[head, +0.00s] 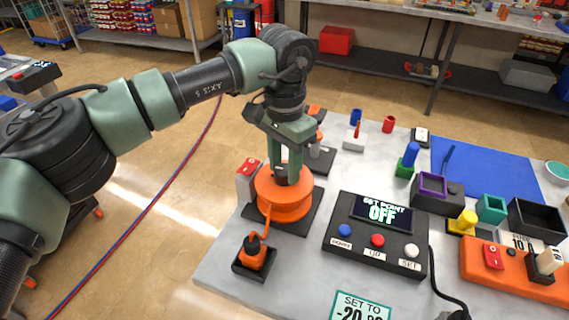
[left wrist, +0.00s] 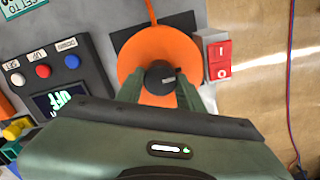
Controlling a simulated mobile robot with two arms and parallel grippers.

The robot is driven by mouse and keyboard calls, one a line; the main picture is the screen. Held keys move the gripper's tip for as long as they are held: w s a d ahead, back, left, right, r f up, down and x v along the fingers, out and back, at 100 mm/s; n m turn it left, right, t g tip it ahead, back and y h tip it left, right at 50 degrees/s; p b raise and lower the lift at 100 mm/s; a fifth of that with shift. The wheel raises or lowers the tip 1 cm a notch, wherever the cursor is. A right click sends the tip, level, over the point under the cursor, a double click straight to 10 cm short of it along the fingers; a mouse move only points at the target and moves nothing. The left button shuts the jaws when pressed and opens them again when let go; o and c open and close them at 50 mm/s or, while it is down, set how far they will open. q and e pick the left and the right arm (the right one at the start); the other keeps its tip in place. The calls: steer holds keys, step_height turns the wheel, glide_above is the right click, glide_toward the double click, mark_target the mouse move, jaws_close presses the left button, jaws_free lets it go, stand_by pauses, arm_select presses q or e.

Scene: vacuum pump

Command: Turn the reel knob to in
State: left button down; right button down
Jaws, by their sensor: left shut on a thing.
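An orange reel (head: 284,202) stands on a dark base plate at the left part of the grey table. A dark round knob (left wrist: 160,78) sits on the middle of the reel's top. My left gripper (head: 281,172) comes down over the reel from above and is shut on the knob, one finger at each side. The left wrist view shows the knob between the two green fingers above the orange disc (left wrist: 137,57). A small light mark shows on the knob, but I cannot read its setting. My right gripper is not in view.
A red and white switch box (head: 248,178) stands close beside the reel. An orange plug-like part (head: 254,254) sits in a black holder in front, joined to the reel by an orange cord. A control box (head: 376,243) reading "SET POINT OFF" stands to the right.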

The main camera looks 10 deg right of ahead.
mark_target(285, 169)
arm_select(q)
steer(key=shift+w+r, duration=0.15)
steer(key=shift+r, duration=0.1)
stand_by(0.3)
steer(key=c, duration=1.1)
jaws_free()
steer(key=shift+o, duration=1)
steer(key=shift+f, duration=0.1)
step_height(285, 169, up, 7)
steer(key=shift+r, duration=0.1)
steer(key=shift+r+p, duration=0.3)
steer(key=shift+f+m, duration=0.1)
steer(key=shift+m, duration=0.2)
